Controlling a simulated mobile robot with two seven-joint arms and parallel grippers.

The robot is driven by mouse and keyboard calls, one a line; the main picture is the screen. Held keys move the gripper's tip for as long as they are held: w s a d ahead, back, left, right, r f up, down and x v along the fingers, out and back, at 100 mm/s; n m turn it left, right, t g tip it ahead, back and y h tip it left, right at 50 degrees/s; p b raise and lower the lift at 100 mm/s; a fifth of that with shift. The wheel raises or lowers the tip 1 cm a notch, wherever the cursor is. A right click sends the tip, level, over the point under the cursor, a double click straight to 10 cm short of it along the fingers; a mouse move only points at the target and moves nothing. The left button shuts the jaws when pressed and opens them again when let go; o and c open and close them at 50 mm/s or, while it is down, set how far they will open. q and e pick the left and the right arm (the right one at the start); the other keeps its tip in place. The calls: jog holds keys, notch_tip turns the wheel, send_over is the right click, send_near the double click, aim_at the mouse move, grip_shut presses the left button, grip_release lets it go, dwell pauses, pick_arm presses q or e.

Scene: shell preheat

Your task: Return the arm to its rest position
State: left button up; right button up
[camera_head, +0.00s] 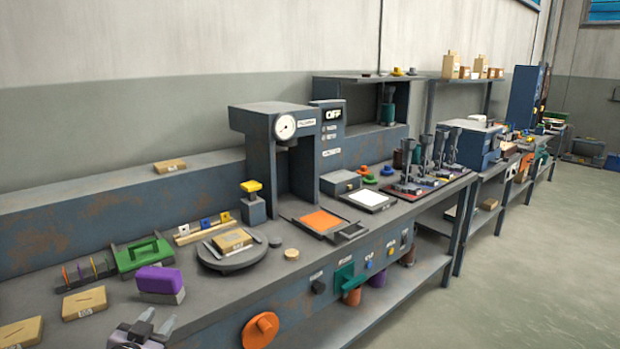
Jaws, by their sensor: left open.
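My left gripper (154,325) shows at the bottom left of the head view, low over the front edge of the workbench (215,307). Its two grey fingers point up and stand apart, with nothing seen between them. A purple block on a grey base (159,281) lies just beyond it on the bench. The press-like machine (285,150) with a round gauge and a display reading OFF stands farther back. My right gripper is not in the view.
A round turntable (232,260) holds a tan block. An orange plate (320,221), a white pad (368,200) and a green tray (142,254) lie on the bench. An orange knob (260,330) juts from the bench front. Open floor (540,270) lies to the right.

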pick_arm(q)
jog(key=s+d+f+g, duration=0.1)
jog(key=s+d+f, duration=0.2)
jog(key=s, duration=0.7)
jog(key=s+d+f+g+h, duration=0.1)
jog(key=s+d+f+g, duration=0.1)
jog(key=s+d+f, duration=0.2)
jog(key=s+d+f+n+g+h, duration=0.1)
jog(key=s+d+f, duration=0.3)
jog(key=s+f, duration=0.5)
jog(key=s+g, duration=0.1)
jog(key=s, duration=0.5)
jog(key=shift+s, duration=0.4)
